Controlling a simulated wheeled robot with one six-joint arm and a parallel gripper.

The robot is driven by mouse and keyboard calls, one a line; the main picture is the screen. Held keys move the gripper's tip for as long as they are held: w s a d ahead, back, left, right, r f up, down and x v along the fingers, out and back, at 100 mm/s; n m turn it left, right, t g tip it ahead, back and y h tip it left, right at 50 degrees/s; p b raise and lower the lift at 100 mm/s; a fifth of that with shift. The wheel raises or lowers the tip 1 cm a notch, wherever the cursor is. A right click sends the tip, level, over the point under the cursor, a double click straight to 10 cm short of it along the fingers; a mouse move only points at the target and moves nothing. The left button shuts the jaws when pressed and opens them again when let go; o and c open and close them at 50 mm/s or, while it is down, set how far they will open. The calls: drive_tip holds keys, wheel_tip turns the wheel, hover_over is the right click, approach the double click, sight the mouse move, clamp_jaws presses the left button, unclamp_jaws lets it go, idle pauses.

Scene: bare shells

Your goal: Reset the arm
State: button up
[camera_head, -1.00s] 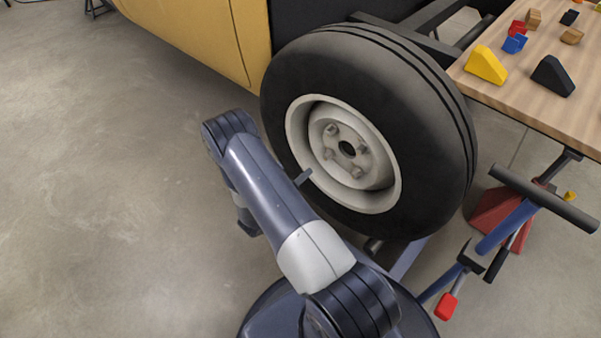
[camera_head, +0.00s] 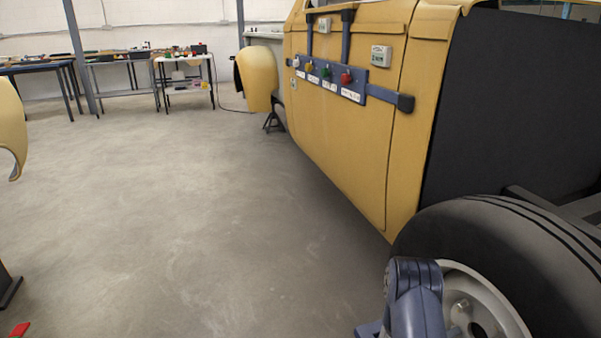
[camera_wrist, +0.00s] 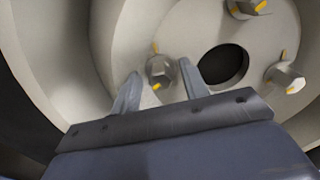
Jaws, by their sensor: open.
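My gripper (camera_wrist: 157,88) shows in the wrist view with its two fingers apart and nothing held between them. It faces the pale wheel rim (camera_wrist: 125,35). A lug nut (camera_wrist: 160,71) with yellow marks appears between the fingertips; whether it lies between them or just beyond, I cannot tell. Other nuts sit near the dark centre hole (camera_wrist: 222,67), at the upper right (camera_wrist: 248,8) and right (camera_wrist: 285,77). In the head view, part of my arm (camera_head: 414,298) stands before the wheel's black tire (camera_head: 490,235) at the lower right; my gripper is hidden there.
A yellow vehicle body (camera_head: 345,150) with a blue bar of coloured knobs (camera_head: 335,80) runs along the right. Workbenches (camera_head: 115,62) stand at the back left. A yellow curved panel (camera_head: 10,130) is at the left edge. The concrete floor (camera_head: 190,210) between is clear.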

drive_tip(key=shift+a, duration=0.1)
drive_tip(key=p+v, duration=0.3)
drive_tip(key=v, duration=0.8)
drive_tip(key=w+d+m+p, duration=0.2)
drive_tip(key=d+m, duration=0.7)
drive_tip(key=m, duration=0.9)
drive_tip(key=shift+w+d, duration=0.4)
drive_tip(key=shift+w, duration=0.05)
idle(0.6)
drive_tip(key=shift+r, duration=0.15)
